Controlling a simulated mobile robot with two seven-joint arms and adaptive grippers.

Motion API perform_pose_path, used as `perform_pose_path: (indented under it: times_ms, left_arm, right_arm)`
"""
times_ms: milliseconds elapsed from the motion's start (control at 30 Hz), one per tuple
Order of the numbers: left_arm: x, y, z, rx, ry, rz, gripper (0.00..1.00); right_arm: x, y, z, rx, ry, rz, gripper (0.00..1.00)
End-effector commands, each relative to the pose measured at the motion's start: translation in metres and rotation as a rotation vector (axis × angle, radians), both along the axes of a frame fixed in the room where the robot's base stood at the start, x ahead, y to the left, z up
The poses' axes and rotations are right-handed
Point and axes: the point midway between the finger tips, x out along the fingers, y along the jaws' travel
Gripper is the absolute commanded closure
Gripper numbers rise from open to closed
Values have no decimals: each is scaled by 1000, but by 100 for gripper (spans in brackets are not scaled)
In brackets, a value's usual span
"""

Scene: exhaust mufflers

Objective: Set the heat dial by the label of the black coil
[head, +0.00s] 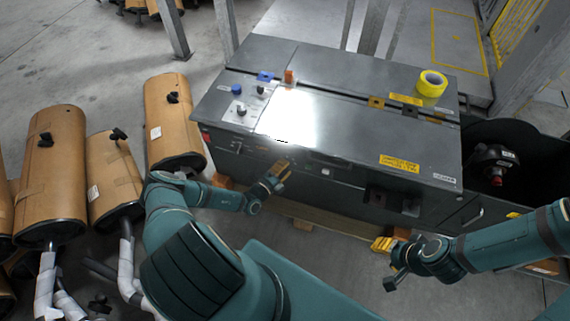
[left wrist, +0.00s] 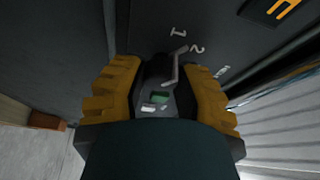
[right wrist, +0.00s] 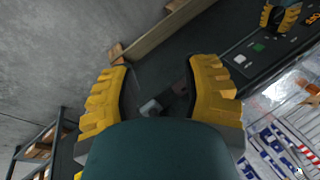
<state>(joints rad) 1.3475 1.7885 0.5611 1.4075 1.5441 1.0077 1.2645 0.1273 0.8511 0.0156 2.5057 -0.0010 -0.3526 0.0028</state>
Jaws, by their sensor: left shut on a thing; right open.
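My left gripper (head: 276,178) is at the front face of the grey machine (head: 330,120). In the left wrist view its yellow fingers (left wrist: 158,98) are shut on a dark knob, the heat dial (left wrist: 156,72). A pale bent line shows at the dial, beside the printed 1 and 2; a third mark is too small to read. In the head view the gripper hides the dial. My right gripper (head: 388,264) is open and empty, low in front of the machine. A dark round item (head: 492,160) with a small pale label, perhaps the black coil, is at the right; its label is unreadable.
Several brown mufflers (head: 172,120) stand at the left. A yellow roll (head: 432,83) lies on the machine top. The top's left end has small knobs and a blue disc (head: 236,89). A wooden beam (head: 320,222) runs along the floor under the machine front.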

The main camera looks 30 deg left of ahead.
Motion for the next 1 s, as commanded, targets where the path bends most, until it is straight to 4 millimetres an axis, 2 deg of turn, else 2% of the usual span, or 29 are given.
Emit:
perform_pose_path:
  times_ms: [33,267,833,1000]
  left_arm:
    - [2,0,6,42,8,-1,100]
    - [1,0,6,255,60,0,100]
    - [2,-1,7,779,186,2,100]
    - [2,0,7,936,223,3,100]
  right_arm:
    - [-1,0,8,0,2,1,53]
    - [-5,1,32,3,13,3,53]
    - [18,-4,103,-9,-40,-38,53]
    - [18,-5,128,-4,-41,-38,53]
